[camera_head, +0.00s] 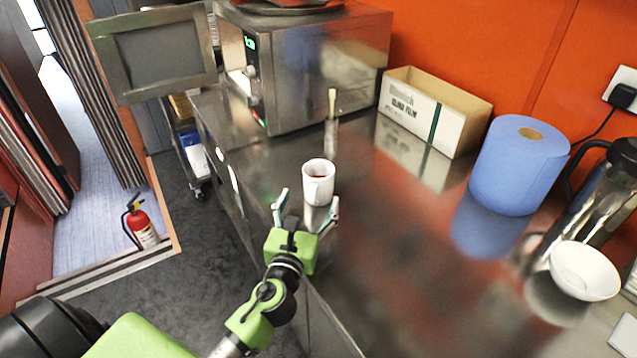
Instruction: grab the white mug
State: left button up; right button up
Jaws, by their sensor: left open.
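The white mug (318,188) stands upright on the steel counter (400,240), near the counter's left edge. Its handle faces the front, toward my gripper, and something dark reddish shows inside it. My left gripper (305,203) is open, with its green-tipped fingers spread on either side of the mug's near side. The fingers appear a little in front of the mug, and I cannot tell whether either one touches it. My right gripper is not in the view.
A steel microwave (300,75) with its door open stands behind the mug. The counter's middle is clear. A fire extinguisher (142,224) stands on the floor.

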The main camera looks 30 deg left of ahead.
aim_at(322, 167)
pick_arm(q)
jog(key=x, duration=0.3)
jog(key=shift+f, duration=0.1)
jog(key=shift+w+a+r+p, duration=0.15)
jog(key=shift+w+r+p, duration=0.25)
jog(key=shift+w, duration=0.35)
jog(key=x, duration=0.3)
jog(key=shift+w, duration=0.3)
jog(key=shift+w+f, duration=0.1)
jog(key=shift+w, duration=0.1)
jog(key=c, duration=1.5)
jog(key=shift+c, duration=1.1)
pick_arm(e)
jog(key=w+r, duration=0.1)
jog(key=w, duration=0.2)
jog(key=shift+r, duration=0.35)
pick_arm(q)
jog(key=shift+r+p, duration=0.25)
jog(key=shift+p, duration=0.05)
